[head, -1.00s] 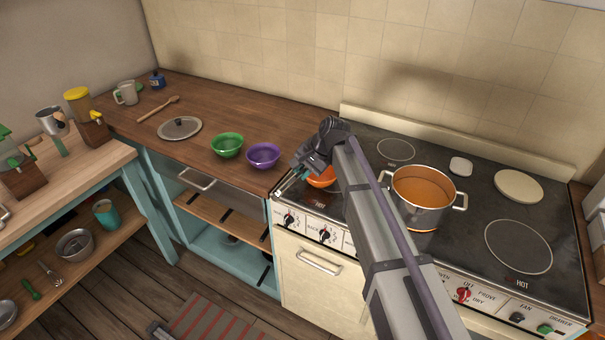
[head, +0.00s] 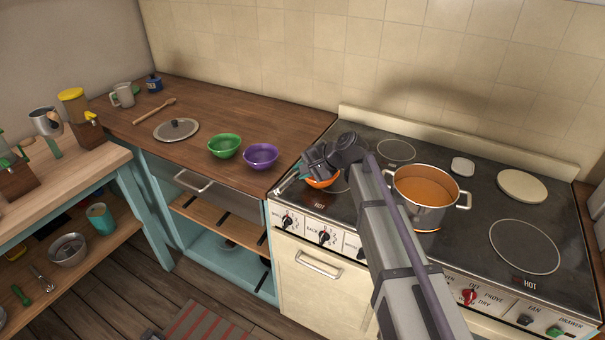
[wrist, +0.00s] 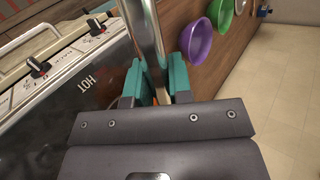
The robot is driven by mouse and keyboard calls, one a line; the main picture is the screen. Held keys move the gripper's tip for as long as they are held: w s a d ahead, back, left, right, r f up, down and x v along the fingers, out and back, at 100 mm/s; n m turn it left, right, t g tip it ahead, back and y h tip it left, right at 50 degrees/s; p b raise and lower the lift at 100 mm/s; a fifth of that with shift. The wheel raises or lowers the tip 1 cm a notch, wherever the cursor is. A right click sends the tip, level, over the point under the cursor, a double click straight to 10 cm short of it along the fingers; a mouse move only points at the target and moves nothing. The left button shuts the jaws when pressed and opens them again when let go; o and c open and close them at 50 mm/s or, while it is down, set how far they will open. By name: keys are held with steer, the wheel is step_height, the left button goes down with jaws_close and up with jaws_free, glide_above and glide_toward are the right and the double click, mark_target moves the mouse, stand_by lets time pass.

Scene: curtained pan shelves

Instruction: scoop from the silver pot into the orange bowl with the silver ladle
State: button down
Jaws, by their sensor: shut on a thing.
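The silver pot (head: 422,213) stands on the stove, filled with orange-brown contents. The orange bowl (head: 322,183) sits on the stove's left front, partly hidden by my gripper (head: 300,172). My gripper is over and beside the bowl, with its fingers pointing left. In the wrist view the teal fingers of my gripper (wrist: 164,85) are shut on the silver ladle's handle (wrist: 145,32). The handle runs away from the fingers toward the top. The ladle's scoop end is not visible, so I cannot tell what it holds.
A purple bowl (head: 261,156) and a green bowl (head: 224,146) stand on the wooden counter left of the stove. A pot lid (head: 176,130) and a wooden spoon (head: 155,110) lie farther left. The stove's right side has free room around a burner.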

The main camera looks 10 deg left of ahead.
steer(key=shift+s+f+y+b, duration=0.1)
steer(key=shift+f+y+b, duration=0.3)
steer(key=shift+f, duration=0.05)
steer(key=shift+r+t+y, duration=0.3)
steer(key=shift+r+t, duration=0.05)
steer(key=shift+t, duration=0.05)
steer(key=shift+f+y+b, duration=0.3)
steer(key=shift+f+b, duration=0.1)
steer(key=shift+b, duration=0.45)
steer(key=shift+f+t+y+b, duration=0.1)
steer(key=shift+t+y+b, duration=0.5)
steer(key=shift+b, duration=0.55)
steer(key=shift+r+m+y, duration=0.3)
steer(key=shift+r+y, duration=0.1)
steer(key=shift+r, duration=0.1)
